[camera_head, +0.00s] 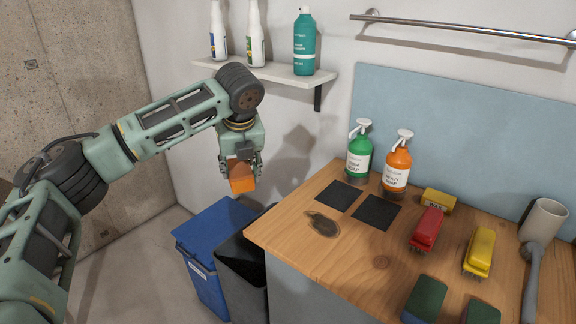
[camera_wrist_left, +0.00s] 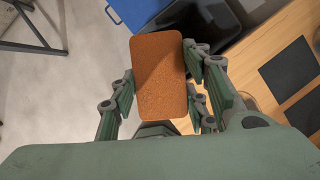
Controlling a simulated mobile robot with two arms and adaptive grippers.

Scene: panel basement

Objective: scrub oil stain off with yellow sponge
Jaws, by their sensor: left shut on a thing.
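My left gripper (camera_head: 243,168) is shut on an orange, sponge-like block (camera_head: 241,180). It holds the block in the air left of the wooden counter (camera_head: 285,232), above the bins. In the left wrist view the block (camera_wrist_left: 160,75) shows a flat, rough orange-brown face between the fingers. The dark oil stain (camera_head: 322,224) lies on the counter near its left front edge, clear of the gripper. A yellow block with dark print (camera_head: 438,201) lies on the counter behind the red brush; I cannot tell whether it is a sponge. My right gripper is not in view.
Two black squares (camera_head: 376,212) lie behind the stain. Green (camera_head: 359,158) and orange (camera_head: 397,169) soap bottles stand behind them. Red (camera_head: 427,229) and yellow (camera_head: 479,250) brushes and green-topped sponges (camera_head: 426,300) are to the right. Blue (camera_head: 205,275) and black (camera_head: 240,270) bins stand left.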

